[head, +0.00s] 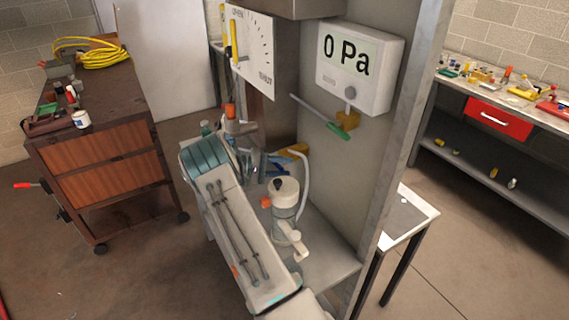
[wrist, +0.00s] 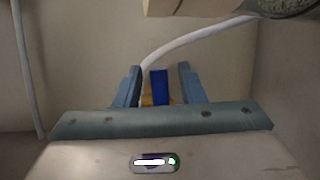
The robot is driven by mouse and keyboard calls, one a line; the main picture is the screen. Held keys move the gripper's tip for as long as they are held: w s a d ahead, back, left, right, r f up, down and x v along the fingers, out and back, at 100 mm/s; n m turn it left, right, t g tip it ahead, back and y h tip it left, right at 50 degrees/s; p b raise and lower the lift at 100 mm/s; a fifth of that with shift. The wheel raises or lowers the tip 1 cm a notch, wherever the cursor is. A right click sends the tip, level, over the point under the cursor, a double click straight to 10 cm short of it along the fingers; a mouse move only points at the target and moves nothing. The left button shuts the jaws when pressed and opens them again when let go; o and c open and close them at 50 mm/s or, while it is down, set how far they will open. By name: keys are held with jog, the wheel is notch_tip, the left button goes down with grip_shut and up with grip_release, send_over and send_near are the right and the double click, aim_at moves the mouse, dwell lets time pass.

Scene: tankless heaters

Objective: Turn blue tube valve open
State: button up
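In the wrist view, my gripper (wrist: 160,67) is open, its two blue-grey fingers apart. A blue valve handle (wrist: 160,88) shows upright between them, with a narrow gap to each finger. Yellow parts (wrist: 147,100) show low beside the handle. A pale tube (wrist: 195,38) curves up to the right from behind the fingers. I cannot tell how deep the handle sits between the fingers or whether it touches either one.
A wooden cart (head: 100,150) stands left, a workbench (head: 500,95) right.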

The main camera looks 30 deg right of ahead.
jog(key=shift+s+d+f, duration=0.1)
jog(key=shift+s+d, duration=0.05)
jog(key=shift+d, duration=0.2)
grip_shut()
